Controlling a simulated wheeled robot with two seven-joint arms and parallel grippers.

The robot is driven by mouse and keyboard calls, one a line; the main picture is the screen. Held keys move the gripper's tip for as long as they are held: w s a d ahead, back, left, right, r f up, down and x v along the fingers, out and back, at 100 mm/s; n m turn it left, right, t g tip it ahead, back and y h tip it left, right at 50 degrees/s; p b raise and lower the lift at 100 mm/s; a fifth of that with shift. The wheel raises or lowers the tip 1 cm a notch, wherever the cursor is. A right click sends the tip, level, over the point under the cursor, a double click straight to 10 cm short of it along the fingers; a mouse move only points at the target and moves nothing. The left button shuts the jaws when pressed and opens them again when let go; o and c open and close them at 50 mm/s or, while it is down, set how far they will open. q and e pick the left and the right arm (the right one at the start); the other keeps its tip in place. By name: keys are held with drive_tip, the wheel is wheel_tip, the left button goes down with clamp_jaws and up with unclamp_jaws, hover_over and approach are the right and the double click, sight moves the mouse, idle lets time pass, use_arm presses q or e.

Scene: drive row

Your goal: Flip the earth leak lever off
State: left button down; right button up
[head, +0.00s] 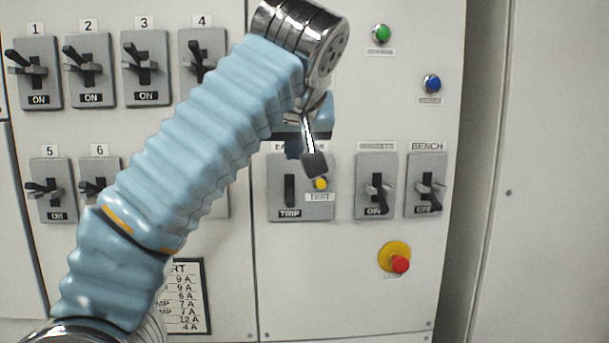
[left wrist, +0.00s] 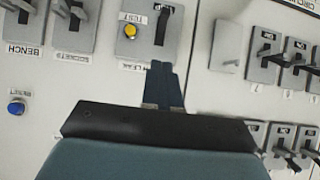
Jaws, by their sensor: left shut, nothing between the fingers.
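The earth leak switch (head: 318,207) is a grey plate on the panel with a TRIP label at its bottom, a yellow button and a TEST label. Its black lever (head: 289,191) appears to point down toward TRIP. The left wrist view shows the panel upside down, with the lever (left wrist: 162,24) on the plate (left wrist: 144,49). My left gripper (head: 293,153) is shut and empty, just above the plate; its fingers (left wrist: 162,68) end short of the lever in the left wrist view. Its arm partly hides the name label above the switch. My right gripper is not in view.
Right of it are the sockets switch (head: 364,205) and bench switch (head: 414,201), levers down at OFF. Numbered breakers (head: 50,95) stand left, some behind my arm. A red emergency button (head: 401,265), a green button (head: 381,33) and a blue button (head: 432,84) protrude.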

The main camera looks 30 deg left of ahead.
use_arm(q)
drive_tip(key=b, duration=0.1)
hover_over(293, 206)
drive_tip(key=s+d, duration=0.1)
drive_tip(key=s, duration=0.1)
wheel_tip(293, 206, down, 6)
wheel_tip(293, 206, down, 3)
drive_tip(key=shift+s+d+r+b, duration=0.1)
drive_tip(key=shift+r+b, duration=0.1)
drive_tip(key=shift+b, duration=0.65)
drive_tip(key=shift+f, duration=0.55)
wheel_tip(293, 206, down, 3)
drive_tip(key=t+y+b, duration=0.1)
drive_tip(key=t+b, duration=0.1)
drive_tip(key=b, duration=0.5)
drive_tip(key=shift+r, duration=0.1)
